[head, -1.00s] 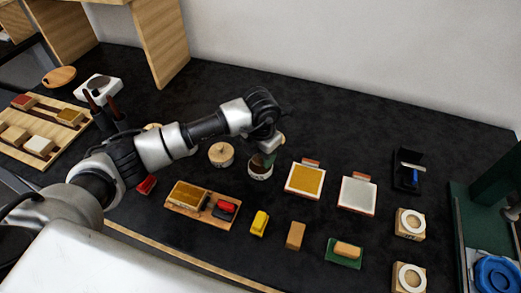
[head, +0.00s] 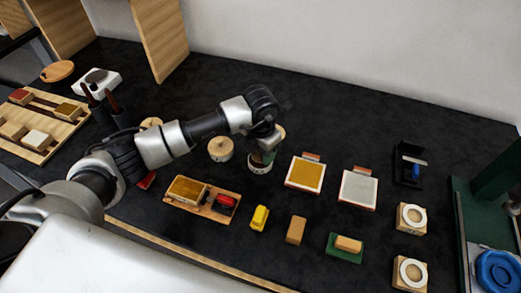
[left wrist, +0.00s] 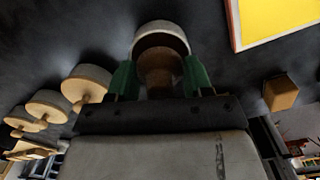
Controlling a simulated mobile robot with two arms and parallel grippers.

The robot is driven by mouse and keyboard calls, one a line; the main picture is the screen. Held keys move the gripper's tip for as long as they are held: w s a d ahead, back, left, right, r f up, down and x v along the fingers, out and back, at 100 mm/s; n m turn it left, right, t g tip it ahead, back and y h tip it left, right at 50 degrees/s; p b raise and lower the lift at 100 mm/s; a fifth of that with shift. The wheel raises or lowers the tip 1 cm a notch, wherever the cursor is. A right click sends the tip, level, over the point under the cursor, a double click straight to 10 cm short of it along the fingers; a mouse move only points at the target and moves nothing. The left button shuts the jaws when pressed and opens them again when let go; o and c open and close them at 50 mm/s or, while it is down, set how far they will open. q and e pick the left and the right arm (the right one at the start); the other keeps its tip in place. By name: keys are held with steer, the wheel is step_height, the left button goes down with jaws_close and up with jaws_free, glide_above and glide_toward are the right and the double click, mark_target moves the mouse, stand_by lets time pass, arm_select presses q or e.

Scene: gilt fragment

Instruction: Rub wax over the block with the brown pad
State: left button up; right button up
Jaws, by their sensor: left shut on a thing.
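My left gripper (head: 264,157) points down into a small white-rimmed round jar (head: 259,167) in the middle of the bench. In the left wrist view its green fingers (left wrist: 158,80) are shut on a brown piece that looks like the brown pad (left wrist: 157,68). The pad's far end lies at or inside the jar mouth (left wrist: 160,30); whether it touches the contents is hidden. A block with a golden-brown top (head: 187,189) sits on a wooden board (head: 207,209) to the left of the jar, beside a red and black item (head: 225,203). My right gripper is not in view.
A lidded jar (head: 220,149) stands just left of the open one. Yellow (head: 303,173) and grey (head: 357,188) framed squares lie to the right.

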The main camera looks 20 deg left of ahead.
arm_select(q)
steer(key=shift+f+b, duration=0.3)
steer(key=shift+f, duration=0.1)
stand_by(0.7)
steer(key=shift+f, duration=0.15)
stand_by(0.8)
steer(key=shift+r+p, duration=1.85)
steer(key=shift+r, duration=1.75)
